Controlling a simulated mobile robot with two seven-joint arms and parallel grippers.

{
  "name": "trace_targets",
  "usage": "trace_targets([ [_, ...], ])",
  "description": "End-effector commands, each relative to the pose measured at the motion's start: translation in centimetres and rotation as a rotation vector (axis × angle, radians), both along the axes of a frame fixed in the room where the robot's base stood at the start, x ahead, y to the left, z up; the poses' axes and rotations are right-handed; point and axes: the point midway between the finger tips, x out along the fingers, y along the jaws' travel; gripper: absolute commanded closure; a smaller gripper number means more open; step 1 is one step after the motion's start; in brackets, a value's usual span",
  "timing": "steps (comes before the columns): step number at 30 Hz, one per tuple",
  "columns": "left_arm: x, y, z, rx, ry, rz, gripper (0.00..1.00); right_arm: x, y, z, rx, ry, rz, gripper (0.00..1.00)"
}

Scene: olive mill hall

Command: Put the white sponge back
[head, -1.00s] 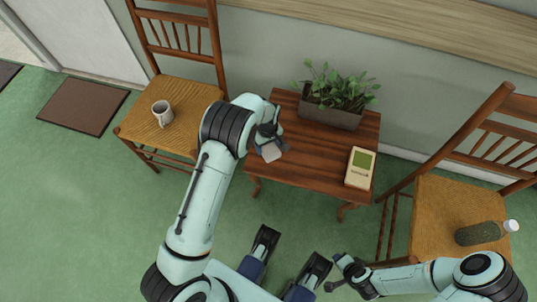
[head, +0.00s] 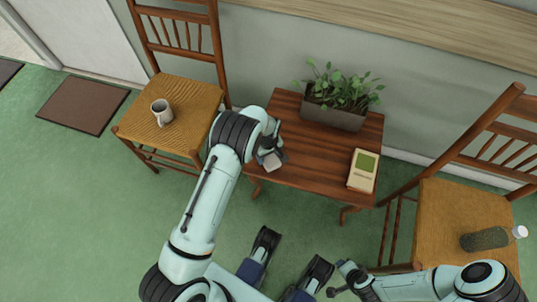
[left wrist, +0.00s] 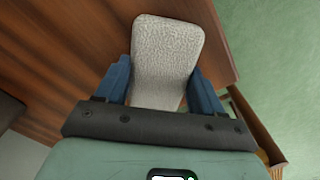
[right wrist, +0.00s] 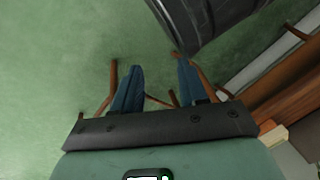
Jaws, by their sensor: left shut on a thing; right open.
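The white sponge (head: 271,162) is a pale, rounded block at the left front part of the small wooden table (head: 310,168). My left gripper (head: 266,152) is shut on it. In the left wrist view the sponge (left wrist: 168,55) sits between the two blue fingers, with the table top behind it. I cannot tell whether the sponge touches the table. My right gripper (head: 338,278) is open and empty, low in front of the table; the right wrist view shows its parted fingers (right wrist: 160,88) over green floor and chair legs.
A planter with green leaves (head: 335,118) and a cream book-like box (head: 363,170) stand on the table. A chair on the left holds a mug (head: 162,112). A chair on the right holds a dark bottle with a white cap (head: 485,239). The table's middle is clear.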

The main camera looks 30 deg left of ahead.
Motion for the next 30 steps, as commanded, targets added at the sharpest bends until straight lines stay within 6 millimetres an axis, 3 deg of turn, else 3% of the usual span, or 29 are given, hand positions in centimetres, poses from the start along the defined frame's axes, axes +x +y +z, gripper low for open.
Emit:
trace_targets([
  [2, 0.0, 0.0, -0.3, 0.001, 0.001, 0.0, 0.56, -0.2, 0.0, -0.3, 0.0, 0.008, -0.001, 0.57],
  [3, 0.0, 0.0, -0.2, 0.001, 0.001, 0.0, 0.22, -0.3, -0.1, -0.3, 0.0, 0.009, -0.001, 0.57],
  [5, 0.0, 0.0, -0.2, 0.001, 0.001, 0.0, 0.06, -0.3, 0.0, -0.2, 0.0, 0.008, -0.001, 0.57],
  [17, 0.0, 0.0, 0.5, 0.0, 0.0, 0.0, 0.06, 0.2, 0.1, 0.4, 0.0, -0.009, 0.001, 0.57],
  [23, 0.1, -0.1, 4.4, 0.0, -0.004, -0.001, 0.06, 1.5, 0.4, 2.3, 0.001, -0.054, 0.006, 0.57],
  [30, 0.0, 0.0, 9.5, -0.001, -0.003, -0.001, 0.06, -0.9, 1.6, 3.5, 0.031, 0.01, 0.028, 0.57],
])
